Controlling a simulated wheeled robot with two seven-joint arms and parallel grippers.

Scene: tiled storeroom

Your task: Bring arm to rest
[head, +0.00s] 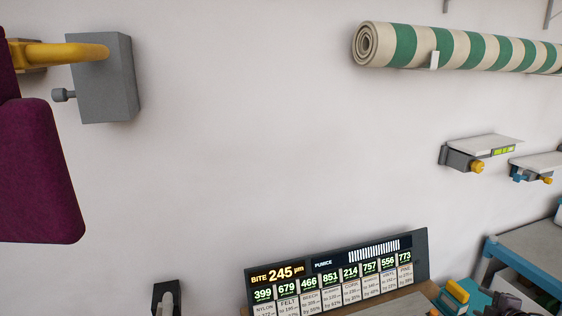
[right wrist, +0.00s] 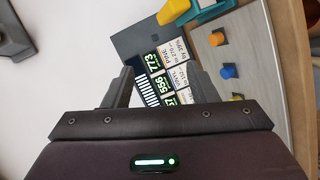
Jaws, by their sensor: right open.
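In the right wrist view my right gripper (right wrist: 162,72) is open. Its two dark fingers stand apart with nothing held between them. The dark display board (right wrist: 158,62) with green numbers shows beyond the fingertips, and I cannot tell the distance to it. In the head view I cannot make out the right gripper with certainty; a dark shape at the bottom right is cut off by the edge. My left gripper is not in view.
The display board (head: 335,268) stands at the bottom against a bare white wall (head: 250,140). A striped roll (head: 450,48) and small wall shelves (head: 490,148) are at right. A grey block (head: 103,78) and purple pad (head: 38,170) are at left. Coloured knobs (right wrist: 228,71) line a panel.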

